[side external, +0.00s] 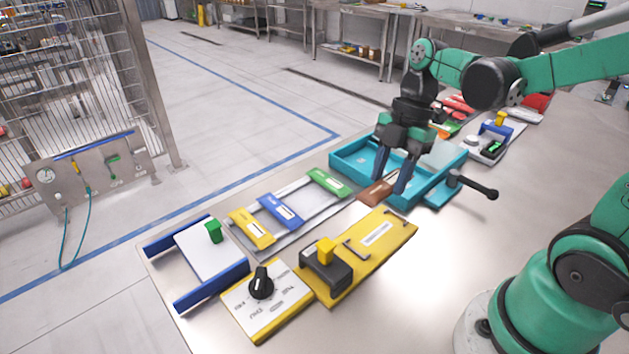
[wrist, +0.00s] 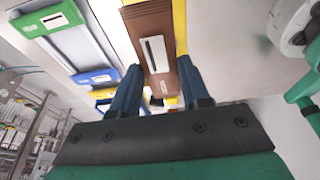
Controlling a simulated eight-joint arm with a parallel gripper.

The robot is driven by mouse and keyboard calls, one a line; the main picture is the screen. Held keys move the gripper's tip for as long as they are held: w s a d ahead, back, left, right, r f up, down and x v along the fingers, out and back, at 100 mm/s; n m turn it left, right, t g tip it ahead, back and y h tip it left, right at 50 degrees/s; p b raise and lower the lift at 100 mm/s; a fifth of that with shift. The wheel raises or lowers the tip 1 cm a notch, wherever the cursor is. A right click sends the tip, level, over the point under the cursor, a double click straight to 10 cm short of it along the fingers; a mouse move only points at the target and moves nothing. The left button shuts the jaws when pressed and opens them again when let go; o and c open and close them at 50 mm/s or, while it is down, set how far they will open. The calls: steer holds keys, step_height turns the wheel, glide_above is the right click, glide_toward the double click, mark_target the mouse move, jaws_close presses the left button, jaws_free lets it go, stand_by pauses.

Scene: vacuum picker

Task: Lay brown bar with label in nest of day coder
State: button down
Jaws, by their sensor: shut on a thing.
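My gripper (side external: 391,180) is shut on the brown bar (side external: 374,193), at the near left end of the teal tray. In the wrist view the brown bar (wrist: 155,25) lies between the two fingers of my gripper (wrist: 159,68), its white label (wrist: 153,54) facing the camera. The day coder appears to be the yellow-based unit (side external: 395,243) to the near side of the bar, with a black block and yellow top (side external: 326,262), black brackets and a white strip. Its white dial plate (side external: 284,302) has a black knob. The bar is apart from the coder's black block.
The teal tray (side external: 345,160) lies under and behind my gripper, with a black lever (side external: 478,187) at its right. A rack of yellow, blue and green frames (side external: 281,211) stands left of the coder. A blue-railed white plate (side external: 205,250) is farther left.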

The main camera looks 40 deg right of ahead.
mark_target(376, 234)
steer(key=shift+f, duration=4.7)
steer(key=shift+f, duration=0.15)
steer(key=shift+c, duration=2.1)
jaws_free()
